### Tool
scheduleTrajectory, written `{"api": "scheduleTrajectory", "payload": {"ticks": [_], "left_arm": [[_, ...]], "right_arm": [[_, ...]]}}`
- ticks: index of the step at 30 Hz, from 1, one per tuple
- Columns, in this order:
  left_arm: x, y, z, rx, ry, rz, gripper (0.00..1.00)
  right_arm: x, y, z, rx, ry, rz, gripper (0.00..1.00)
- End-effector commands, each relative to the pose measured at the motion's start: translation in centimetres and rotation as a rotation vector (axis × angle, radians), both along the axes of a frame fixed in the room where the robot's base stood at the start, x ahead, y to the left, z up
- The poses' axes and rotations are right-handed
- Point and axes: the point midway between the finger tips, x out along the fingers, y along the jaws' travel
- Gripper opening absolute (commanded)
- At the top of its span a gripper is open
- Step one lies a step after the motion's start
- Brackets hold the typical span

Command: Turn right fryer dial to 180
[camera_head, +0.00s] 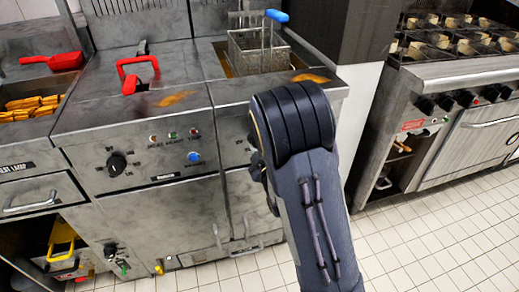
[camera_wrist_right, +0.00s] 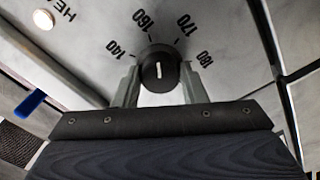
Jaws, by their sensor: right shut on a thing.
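The right fryer dial (camera_wrist_right: 160,70) is a round black knob with a white line, seen in the right wrist view. Printed numbers 140, 160, 170 and 180 (camera_wrist_right: 205,58) curve around it. The white line stands nearly upright in the picture, in the gap between the 160 and 170 marks. My right gripper (camera_wrist_right: 160,80) is shut on the dial, one finger on each side. In the head view my right arm hides this dial and most of the gripper. My left gripper is not in view.
The left fryer dial (camera_head: 117,163) is on the panel to the left, with a blue button (camera_head: 193,157) and small lamps between. A fryer basket with a blue handle (camera_head: 277,16) sits above. A stove (camera_head: 455,80) stands to the right across open tiled floor (camera_head: 420,235).

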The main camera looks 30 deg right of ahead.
Motion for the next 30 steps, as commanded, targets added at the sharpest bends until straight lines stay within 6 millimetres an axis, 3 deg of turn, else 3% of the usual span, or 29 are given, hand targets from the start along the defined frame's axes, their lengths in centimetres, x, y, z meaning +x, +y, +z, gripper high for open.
{"api": "scheduleTrajectory", "payload": {"ticks": [30], "left_arm": [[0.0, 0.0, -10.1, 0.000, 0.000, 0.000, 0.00]], "right_arm": [[0.1, -0.3, -0.1, 0.937, -0.243, 0.001, 0.15]]}}
